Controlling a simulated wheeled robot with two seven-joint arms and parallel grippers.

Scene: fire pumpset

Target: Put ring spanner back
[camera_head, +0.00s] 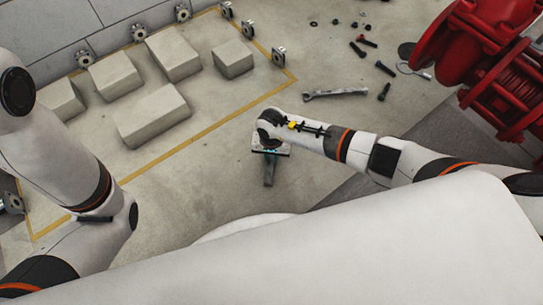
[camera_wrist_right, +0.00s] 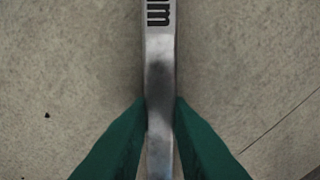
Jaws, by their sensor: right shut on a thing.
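My right gripper (camera_head: 269,180) points down over the bare concrete floor at the middle of the head view. In the right wrist view its green fingers (camera_wrist_right: 160,125) are shut on a flat grey metal spanner shank, which I take to be the ring spanner (camera_wrist_right: 160,65). The shank runs straight up the picture between the fingertips and bears dark "mm" lettering. Its ends are outside the wrist view, and I cannot make it out in the head view. Another spanner (camera_head: 336,93) lies on the floor, up and right of the gripper. My left gripper is not in view.
Several bolts (camera_head: 385,68) and small nuts lie at the upper right, beside red pump machinery (camera_head: 490,70). Several concrete blocks (camera_head: 153,115) stand inside a yellow floor line (camera_head: 190,142). Small metal fittings (camera_head: 138,32) line the wall. Floor around my right gripper is mostly clear.

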